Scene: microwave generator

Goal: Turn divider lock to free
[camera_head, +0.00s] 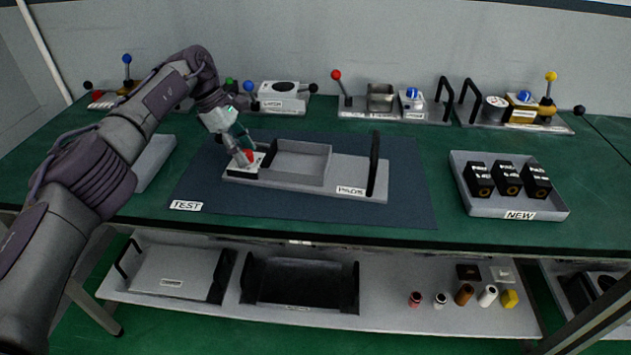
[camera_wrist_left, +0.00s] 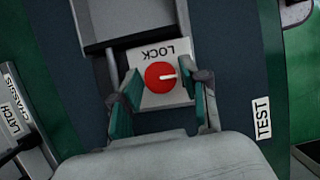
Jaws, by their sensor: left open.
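The divider lock is a red round knob (camera_wrist_left: 161,77) with a white pointer line, on a pale plate marked LOCK (camera_wrist_left: 152,53). In the left wrist view the pointer aims to the right. My right gripper is not in view.
The unit lies on a dark mat marked TEST (camera_head: 400,200). A black upright handle (camera_head: 374,164) stands at its right end. A NEW tray (camera_head: 510,205) with black blocks is at right. Fixtures with coloured knobs line the back, including a LATCH CHASSIS unit (camera_head: 282,97).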

